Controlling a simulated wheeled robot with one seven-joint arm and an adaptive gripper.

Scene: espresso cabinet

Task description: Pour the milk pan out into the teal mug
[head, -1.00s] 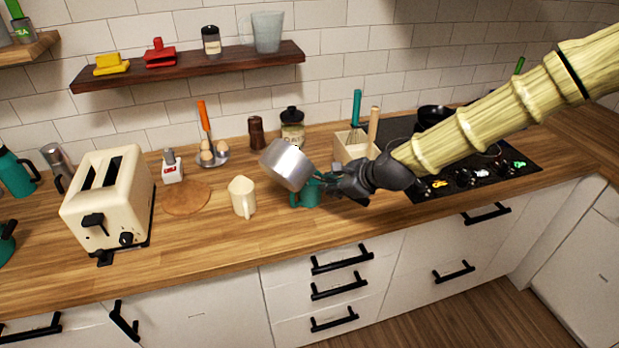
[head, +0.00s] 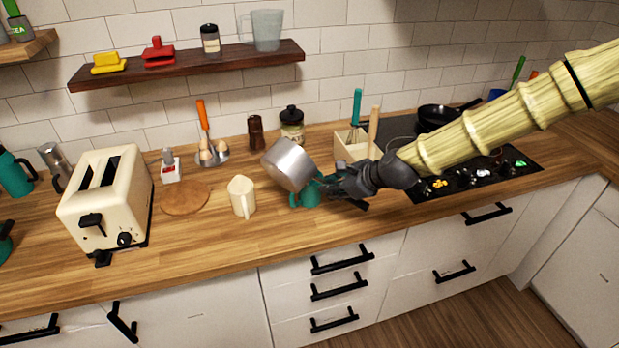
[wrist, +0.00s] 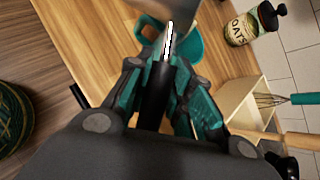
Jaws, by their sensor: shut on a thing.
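The metal milk pan (head: 288,164) is held tilted above the counter in the head view. My gripper (head: 330,184) is shut on its handle; the black handle (wrist: 155,98) shows between the fingers (wrist: 158,92) in the wrist view. The teal mug (head: 305,196) stands on the counter just below the pan, partly hidden by the pan and my gripper. Part of the mug (wrist: 190,48) also shows behind the pan in the wrist view. I cannot see inside the pan or mug, and no stream of milk is visible.
A cream jug (head: 242,196) stands left of the mug. A wooden utensil box (head: 352,148) and an oats jar (head: 292,124) stand behind. The toaster (head: 105,200) is at the left and the hob (head: 470,172) at the right. The front counter is clear.

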